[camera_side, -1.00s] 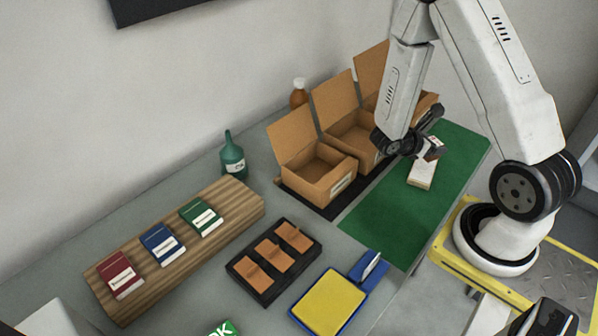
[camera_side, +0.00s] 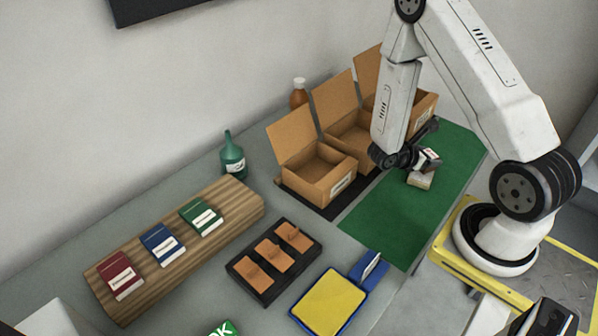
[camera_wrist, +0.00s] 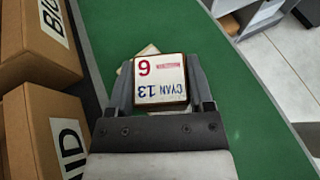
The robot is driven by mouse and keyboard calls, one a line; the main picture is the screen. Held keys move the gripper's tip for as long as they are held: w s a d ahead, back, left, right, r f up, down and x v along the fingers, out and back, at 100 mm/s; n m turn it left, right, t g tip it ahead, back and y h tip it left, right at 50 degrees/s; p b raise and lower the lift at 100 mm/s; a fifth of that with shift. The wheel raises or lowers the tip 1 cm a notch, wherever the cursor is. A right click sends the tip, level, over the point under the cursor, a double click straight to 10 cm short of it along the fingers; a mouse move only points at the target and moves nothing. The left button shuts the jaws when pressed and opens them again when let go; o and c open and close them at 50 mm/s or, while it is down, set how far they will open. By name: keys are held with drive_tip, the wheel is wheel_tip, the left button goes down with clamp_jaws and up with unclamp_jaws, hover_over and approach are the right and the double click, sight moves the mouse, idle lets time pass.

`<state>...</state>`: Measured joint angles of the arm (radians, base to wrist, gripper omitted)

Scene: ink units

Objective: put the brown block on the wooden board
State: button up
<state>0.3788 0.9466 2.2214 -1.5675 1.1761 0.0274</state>
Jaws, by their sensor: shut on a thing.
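My gripper (camera_wrist: 160,95) is shut on a block with brown edges and a white label (camera_wrist: 160,80); the label's print includes "CYAN 13". In the side view my gripper (camera_side: 424,160) holds this block (camera_side: 431,156) above the green mat. A cream-topped piece (camera_side: 420,180) lies on the mat just below it and pokes out behind it in the wrist view (camera_wrist: 147,50). I cannot tell whether the two touch. The wooden board (camera_side: 245,197) lies at the left, far from my gripper, with a red, a blue and a green block in a row on it.
Open cardboard boxes (camera_side: 318,176) stand behind the green mat (camera_side: 385,220). A black tray (camera_side: 262,290) with three orange-brown pieces lies before the board. A yellow pad with a blue rim (camera_side: 330,303) is at the front. A green bottle (camera_side: 232,157) stands behind the board's right end.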

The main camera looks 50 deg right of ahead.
drive_tip(key=shift+f, duration=0.15)
drive_tip(key=o, duration=1.3)
drive_tip(key=shift+c, duration=0.2)
drive_tip(key=shift+r, duration=0.2)
drive_tip(key=v, duration=1.2)
